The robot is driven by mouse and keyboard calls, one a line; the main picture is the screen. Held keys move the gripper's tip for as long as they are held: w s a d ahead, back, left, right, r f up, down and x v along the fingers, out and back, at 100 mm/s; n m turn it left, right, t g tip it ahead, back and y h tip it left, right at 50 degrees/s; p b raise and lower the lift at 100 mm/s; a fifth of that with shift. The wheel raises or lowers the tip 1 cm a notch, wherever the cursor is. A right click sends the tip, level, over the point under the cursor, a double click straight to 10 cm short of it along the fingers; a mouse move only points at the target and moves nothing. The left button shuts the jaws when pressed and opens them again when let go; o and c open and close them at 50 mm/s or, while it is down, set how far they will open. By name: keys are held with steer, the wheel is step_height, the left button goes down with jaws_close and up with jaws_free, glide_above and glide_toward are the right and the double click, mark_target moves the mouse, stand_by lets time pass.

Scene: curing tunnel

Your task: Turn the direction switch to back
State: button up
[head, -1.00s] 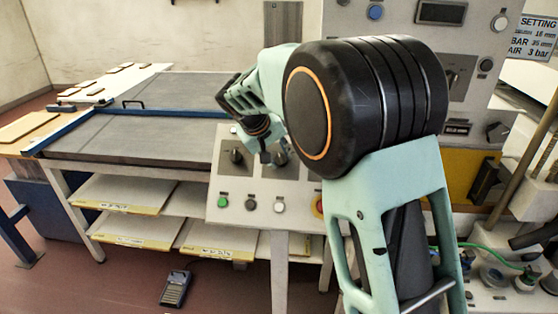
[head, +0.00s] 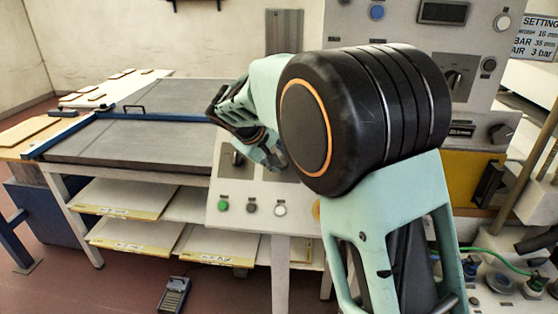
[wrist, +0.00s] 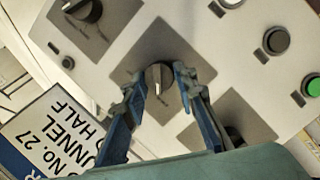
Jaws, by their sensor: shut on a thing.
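The control panel (head: 222,185) carries a row of dark rotary switches on grey plates. In the wrist view, the middle switch (wrist: 158,76) has a dark round knob with a pale pointer line, aimed roughly downward in that picture. Its lettering is too small to read, so I cannot confirm that it is the direction switch. My gripper (wrist: 160,78) is shut on this knob, one blue finger on each side. In the head view my gripper (head: 270,160) is over the panel and hides the held knob.
Another switch (wrist: 235,135) lies close beside my right finger, and a third (wrist: 85,10) is at upper left. Green (head: 222,204), grey (head: 251,208) and white (head: 280,210) buttons line the panel's lower edge. A flat grey table (head: 150,145) stands to the left.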

steer(key=o, duration=1.2)
steer(key=shift+c, duration=0.2)
steer(key=v, duration=1.2)
steer(key=shift+s, duration=0.1)
